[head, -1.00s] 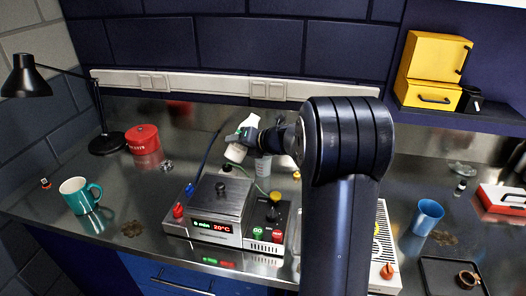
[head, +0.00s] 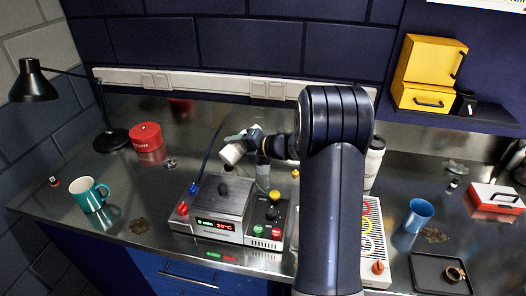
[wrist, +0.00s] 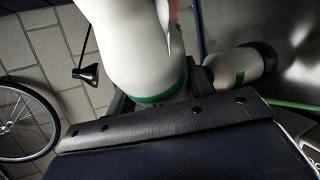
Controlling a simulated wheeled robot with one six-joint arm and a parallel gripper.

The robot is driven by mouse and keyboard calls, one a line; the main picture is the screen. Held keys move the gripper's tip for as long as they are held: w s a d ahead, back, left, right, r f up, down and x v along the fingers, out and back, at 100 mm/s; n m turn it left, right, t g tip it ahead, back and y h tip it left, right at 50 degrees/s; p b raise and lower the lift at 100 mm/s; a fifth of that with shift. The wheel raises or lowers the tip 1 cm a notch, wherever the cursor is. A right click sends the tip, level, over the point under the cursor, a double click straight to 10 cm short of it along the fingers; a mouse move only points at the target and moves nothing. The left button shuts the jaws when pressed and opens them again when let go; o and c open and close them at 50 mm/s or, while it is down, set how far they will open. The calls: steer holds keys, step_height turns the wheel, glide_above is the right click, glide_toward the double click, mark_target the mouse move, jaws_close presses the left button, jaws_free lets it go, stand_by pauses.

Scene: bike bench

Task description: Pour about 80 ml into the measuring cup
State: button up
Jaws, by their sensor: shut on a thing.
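A white bottle with a green band (head: 233,153) is in my gripper (head: 250,139), above the back of the bench behind the metal-lidded box. It is strongly tilted, with its white end toward the lower left. In the wrist view the bottle (wrist: 135,45) fills the upper middle, its green band close to my gripper. The fingertips are mostly hidden by the bottle and wrist. I cannot make out the measuring cup for certain; a greyish upright shape (head: 262,173) shows just below my gripper. No stream of liquid is visible.
The heated box (head: 222,190) with red display and a button box (head: 268,222) stand in front. A teal mug (head: 88,195) and red tin (head: 146,136) are left. A blue cup (head: 418,214), black tray (head: 441,280) and white bottle (head: 374,158) are right.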

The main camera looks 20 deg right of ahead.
steer(key=shift+w+d+m+y+p, duration=0.15)
steer(key=shift+d+m+y+p, duration=0.3)
steer(key=shift+p, duration=0.95)
steer(key=shift+f+m+y+p, duration=0.1)
steer(key=shift+m+y+p, duration=0.65)
steer(key=shift+p, duration=0.4)
stand_by(0.6)
steer(key=shift+w+d+m, duration=0.1)
steer(key=shift+d+m, duration=0.3)
steer(key=shift+m, duration=0.1)
stand_by(1.2)
steer(key=shift+w+y, duration=0.3)
steer(key=shift+w, duration=0.1)
stand_by(0.5)
